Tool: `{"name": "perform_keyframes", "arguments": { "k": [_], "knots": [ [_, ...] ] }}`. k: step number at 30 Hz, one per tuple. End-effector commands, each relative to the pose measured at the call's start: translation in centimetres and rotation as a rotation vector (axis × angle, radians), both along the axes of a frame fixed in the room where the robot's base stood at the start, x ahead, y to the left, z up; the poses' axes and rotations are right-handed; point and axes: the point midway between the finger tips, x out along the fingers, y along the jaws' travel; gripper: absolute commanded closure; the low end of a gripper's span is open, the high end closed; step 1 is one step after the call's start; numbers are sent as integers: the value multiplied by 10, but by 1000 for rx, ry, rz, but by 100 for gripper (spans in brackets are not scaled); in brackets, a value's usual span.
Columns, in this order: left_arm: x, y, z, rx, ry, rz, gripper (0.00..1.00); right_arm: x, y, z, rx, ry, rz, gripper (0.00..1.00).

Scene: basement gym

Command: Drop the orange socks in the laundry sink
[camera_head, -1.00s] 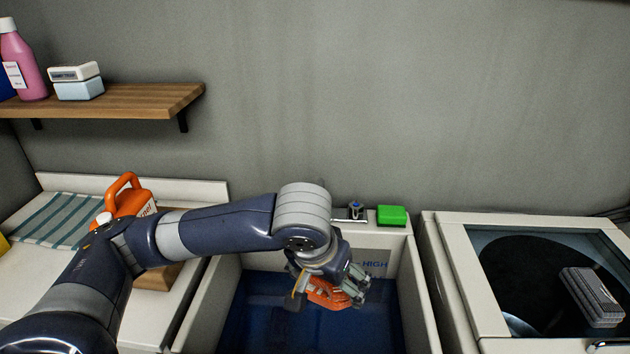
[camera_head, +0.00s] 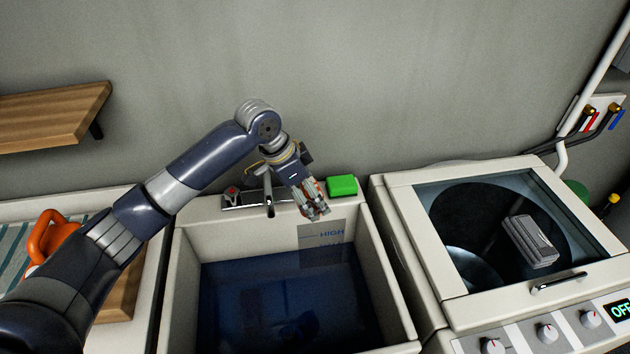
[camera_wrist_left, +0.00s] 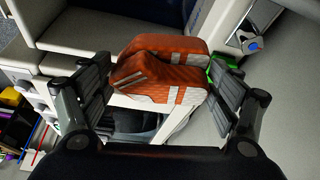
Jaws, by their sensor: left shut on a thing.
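The laundry sink (camera_head: 385,275) is a pale deep basin with dark blue water and a HIGH level mark on its back wall. My left gripper (camera_head: 312,208) hangs over the sink's back edge, right of the tap. It is shut on the orange socks, which show only as a sliver of orange between the fingers in the head view. In the left wrist view the orange socks (camera_wrist_left: 160,78), with pale stripes, fill the space between the fingers of my left gripper (camera_wrist_left: 160,70). My right gripper is not in view.
The tap (camera_head: 268,195) and a green block (camera_head: 342,186) are on the sink's back ledge. A washer (camera_head: 412,240) with a glass lid and a grey ribbed object (camera_head: 530,241) stands to the right. An orange jug (camera_head: 48,238) and a wooden shelf (camera_head: 50,115) are at left.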

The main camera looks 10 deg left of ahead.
Motion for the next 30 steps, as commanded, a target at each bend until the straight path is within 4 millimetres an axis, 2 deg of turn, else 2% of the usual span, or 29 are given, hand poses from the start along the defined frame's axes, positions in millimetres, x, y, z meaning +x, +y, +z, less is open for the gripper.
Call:
{"name": "perform_keyframes", "arguments": {
  "k": [1, 6, 9, 13, 20, 30],
  "knots": [
    [5, -3, 3, -3, 4, -41, 41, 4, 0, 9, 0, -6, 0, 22],
    [14, -9, -4, -1, 0, -155, 41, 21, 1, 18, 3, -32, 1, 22],
    [16, -10, -7, 1, -1, -186, 41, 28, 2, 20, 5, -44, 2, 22],
    [17, -10, -12, 2, -2, -199, 41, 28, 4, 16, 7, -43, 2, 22],
    [16, -10, -33, 2, -2, -198, 41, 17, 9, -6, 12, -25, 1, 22],
    [16, -10, -79, 3, -3, -198, 41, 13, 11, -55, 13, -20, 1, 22]
  ]
}}
